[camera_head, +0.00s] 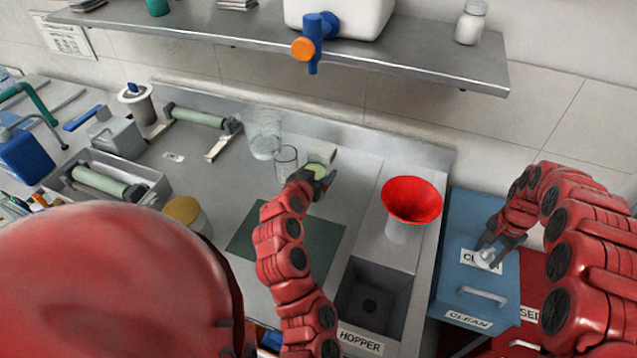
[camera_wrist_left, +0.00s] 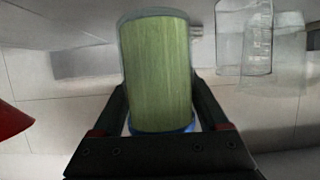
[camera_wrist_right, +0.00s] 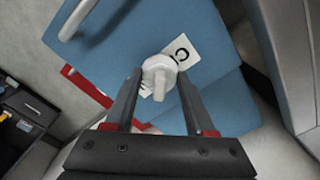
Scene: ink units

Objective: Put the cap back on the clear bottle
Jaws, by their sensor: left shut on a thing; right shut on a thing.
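My left gripper (camera_head: 320,181) is shut on a clear bottle with green contents (camera_head: 316,170) near the back of the counter. In the left wrist view the bottle (camera_wrist_left: 160,72) stands between the fingers, with blue at its lower end; I cannot make out its mouth. My right gripper (camera_head: 493,246) is shut on a small white cap (camera_head: 486,255) over the blue box at the right. In the right wrist view the cap (camera_wrist_right: 159,75) is at the fingertips. Bottle and cap are far apart.
A red funnel (camera_head: 411,200) stands right of the bottle, behind the hopper basin (camera_head: 372,297). Clear glassware (camera_head: 265,135) stands left of the bottle. The blue box (camera_head: 478,225) has a handle and a CLEAN label. A shelf (camera_head: 240,25) with an orange-tapped tank overhangs the back.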

